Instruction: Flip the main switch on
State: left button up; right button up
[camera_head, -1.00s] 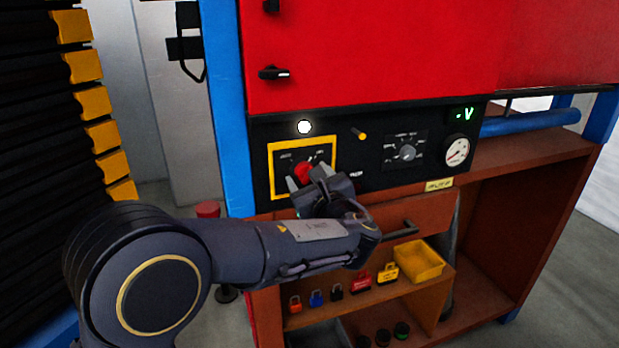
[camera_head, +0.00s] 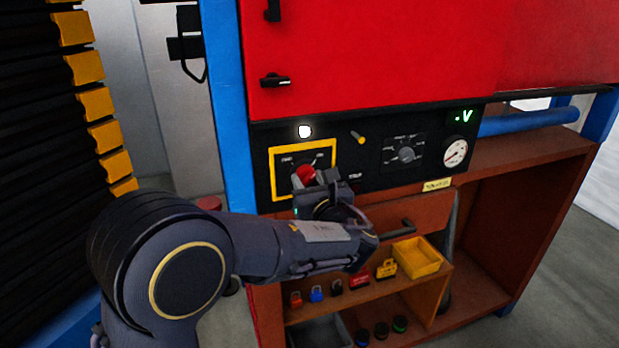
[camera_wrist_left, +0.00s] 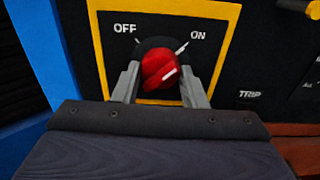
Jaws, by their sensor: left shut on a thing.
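The main switch is a red rotary knob (camera_head: 305,174) in a yellow-framed black plate (camera_head: 272,172) on the control panel. In the left wrist view the knob (camera_wrist_left: 158,68) sits between the printed words OFF at left and ON at right. Its white mark lies right of its middle and slants up to the right, on the ON side. My left gripper (camera_head: 309,182) is at the knob, with one finger on each side, shut on it. The wrist view shows both fingers (camera_wrist_left: 160,85) flanking the knob. My right gripper is in neither view.
The panel also holds a white lamp (camera_head: 304,132), a yellow-tipped lever (camera_head: 358,138), a selector dial (camera_head: 406,154) and a gauge (camera_head: 455,153). Below are a drawer handle (camera_head: 397,229), several padlocks and a yellow bin (camera_head: 417,257). A blue post (camera_head: 228,110) stands at the left.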

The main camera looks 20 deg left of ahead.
pick_arm(q)
jog(key=o, duration=1)
jog(key=shift+c, duration=0.2)
jog(key=b+v, duration=0.1)
jog(key=v, duration=0.6)
jog(key=shift+s+d, duration=0.25)
jog(key=shift+s, duration=0.1)
jog(key=s+a+f+n+g+h, duration=0.4)
jog(key=s+a+f+n+g, duration=0.7)
jog(key=s+a+n, duration=0.4)
jog(key=s+d+f+n+h, duration=0.2)
jog(key=s+d+n+h, duration=0.1)
jog(key=s+n+h, duration=0.2)
jog(key=s+d+f+n+t+h, duration=0.1)
jog(key=s+d+f+n+h, duration=0.1)
jog(key=s+n, duration=0.7)
jog(key=d+n+h, duration=0.1)
jog(key=n+h, duration=0.1)
jog(key=shift+d+t+h, duration=0.3)
jog(key=shift+d+h, duration=0.05)
jog(key=shift+h, duration=0.05)
